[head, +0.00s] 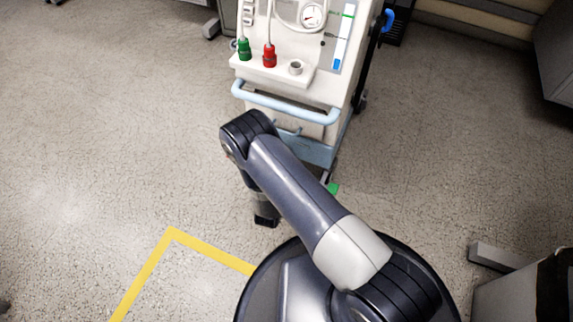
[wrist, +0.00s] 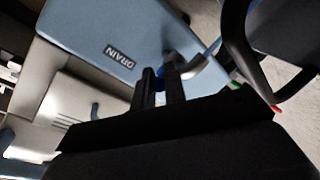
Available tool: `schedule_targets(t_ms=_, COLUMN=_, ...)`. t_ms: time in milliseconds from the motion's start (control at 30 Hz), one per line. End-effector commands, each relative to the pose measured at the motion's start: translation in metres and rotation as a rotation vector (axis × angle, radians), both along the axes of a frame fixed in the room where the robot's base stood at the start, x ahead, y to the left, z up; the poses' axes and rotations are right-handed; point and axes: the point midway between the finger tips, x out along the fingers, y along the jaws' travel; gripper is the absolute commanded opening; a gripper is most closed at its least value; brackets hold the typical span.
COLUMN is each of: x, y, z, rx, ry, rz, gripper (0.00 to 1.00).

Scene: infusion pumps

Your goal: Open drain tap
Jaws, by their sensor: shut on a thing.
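The drain panel (wrist: 85,28) is a light blue surface with the word DRAIN on it, seen tilted in the wrist view. A small blue part, which looks like the drain tap (wrist: 160,83), shows between the black fingers of my gripper (wrist: 160,72). My gripper is shut on it, and the fingers hide most of it. I cannot tell which way the tap is turned. In the head view my arm covers the low front of the machine, and the tap and fingertips are hidden there.
The white machine (head: 292,90) has a light blue handle bar (head: 285,104), a green connector (head: 244,50) and a red connector (head: 269,57). A pale tube (wrist: 205,55) runs close beside my fingers. The floor left of the machine is clear, with a yellow line (head: 205,247).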

Motion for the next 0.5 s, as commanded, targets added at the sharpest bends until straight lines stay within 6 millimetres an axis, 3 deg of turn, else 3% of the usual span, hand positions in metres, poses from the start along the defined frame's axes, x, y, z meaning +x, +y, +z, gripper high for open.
schedule_targets(t_ms=433, x=0.0012, y=0.0025, z=0.0008, rx=0.004, ry=-0.003, rz=-0.006, gripper=0.0)
schedule_targets(t_ms=467, x=0.0012, y=0.0025, z=0.0008, rx=0.004, ry=-0.003, rz=-0.006, gripper=0.13)
schedule_targets(t_ms=500, x=0.0012, y=0.0026, z=0.0007, rx=0.004, ry=-0.003, rz=-0.006, gripper=0.16)
